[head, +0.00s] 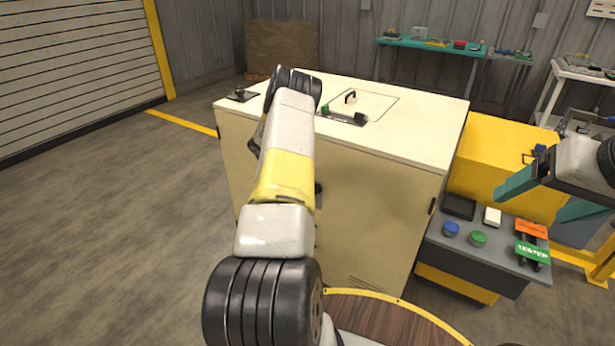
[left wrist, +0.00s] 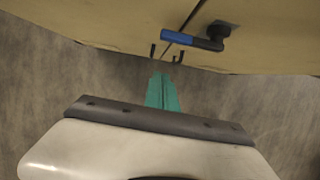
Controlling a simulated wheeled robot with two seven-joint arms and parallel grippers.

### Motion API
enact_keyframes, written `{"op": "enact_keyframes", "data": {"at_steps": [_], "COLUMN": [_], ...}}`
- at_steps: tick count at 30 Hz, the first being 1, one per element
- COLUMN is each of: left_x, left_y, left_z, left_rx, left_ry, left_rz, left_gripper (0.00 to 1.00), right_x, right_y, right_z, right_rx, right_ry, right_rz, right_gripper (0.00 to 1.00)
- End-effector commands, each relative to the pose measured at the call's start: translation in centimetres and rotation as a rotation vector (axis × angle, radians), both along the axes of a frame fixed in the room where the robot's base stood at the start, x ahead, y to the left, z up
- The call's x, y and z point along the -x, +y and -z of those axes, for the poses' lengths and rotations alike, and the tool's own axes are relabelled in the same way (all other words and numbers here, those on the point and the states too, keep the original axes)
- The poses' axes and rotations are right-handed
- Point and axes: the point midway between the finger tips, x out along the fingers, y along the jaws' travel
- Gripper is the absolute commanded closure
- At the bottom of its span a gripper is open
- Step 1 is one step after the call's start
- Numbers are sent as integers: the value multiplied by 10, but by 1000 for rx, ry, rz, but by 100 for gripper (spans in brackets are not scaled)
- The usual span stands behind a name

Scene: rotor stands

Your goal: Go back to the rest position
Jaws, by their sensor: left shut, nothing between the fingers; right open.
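My left arm reaches up the middle of the head view toward a cream cabinet (head: 385,220), and its gripper is hidden there. In the left wrist view my left gripper (left wrist: 161,80) shows teal fingers, shut and empty. They point toward the cabinet's face, near a blue handle (left wrist: 180,38) on a black mount; I see no grip on it. My right gripper (head: 530,205) is at the right edge of the head view. Its teal fingers are apart and empty, above the grey side bench (head: 510,275).
The cabinet top carries a panel with a black handle (head: 350,97) and a green-and-black part (head: 344,115). The bench holds a blue cap (head: 451,229), a green cap (head: 478,239) and orange and green labels. A yellow box (head: 490,155) stands behind. Left floor is clear.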

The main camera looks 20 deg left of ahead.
Motion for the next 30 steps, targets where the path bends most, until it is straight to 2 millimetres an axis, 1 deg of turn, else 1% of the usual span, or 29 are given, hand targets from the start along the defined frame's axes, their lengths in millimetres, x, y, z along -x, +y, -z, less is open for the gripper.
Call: {"op": "enact_keyframes", "data": {"at_steps": [3,9,12,17,20,22,23,26,27,29,30], "left_x": [6,18,21,22,15,3,-4,-28,-36,-41,-41], "left_y": [0,1,2,2,0,-2,-4,-11,-14,-21,-25], "left_z": [-19,-45,-51,-54,-65,-87,-101,-162,-192,-235,-261], "left_rx": [1,1,1,1,8,24,35,106,151,233,292], "left_ry": [-2,0,1,1,-27,-82,-116,-258,-323,-407,-456], "left_rz": [0,1,0,-1,-35,-112,-162,-388,-500,-672,-785], "left_gripper": [100,100,100,100,100,100,100,100,100,100,100], "right_x": [0,0,0,0,0,0,0,0,0,0,0], "right_y": [0,0,0,0,0,0,0,0,0,0,0], "right_z": [0,0,0,0,0,0,0,0,0,0,0], "right_rx": [0,0,0,0,0,0,0,0,0,0,0], "right_ry": [0,0,0,0,0,0,0,1,1,1,0], "right_rz": [0,0,0,0,0,0,0,0,0,0,0], "right_gripper": [21,21,21,21,21,21,21,21,21,21,21]}}
